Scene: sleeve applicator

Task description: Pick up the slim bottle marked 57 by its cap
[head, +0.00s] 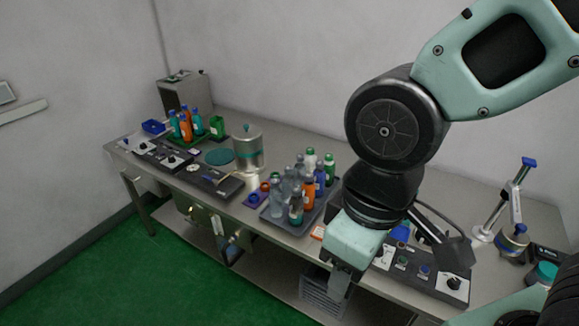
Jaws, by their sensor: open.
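Several slim bottles stand close together in a grey tray (276,221) on the bench, left of my gripper. They include grey bottles (284,192), an orange bottle (308,196), a blue bottle (319,181) and green-capped bottles (330,169). Their markings are too small to read, so I cannot tell which one is marked 57. My gripper (343,272) is open and points down, to the right of the tray and in front of the bench. My wrist hides part of the bench behind it. I see nothing held in the jaws.
Another group of blue, orange and green bottles (186,127) stands at the far left. A metal cylinder (247,148) stands between the groups. A control panel (420,267) lies right of my gripper, and a blue-topped stand (511,198) farther right. A grey basket (322,294) sits below.

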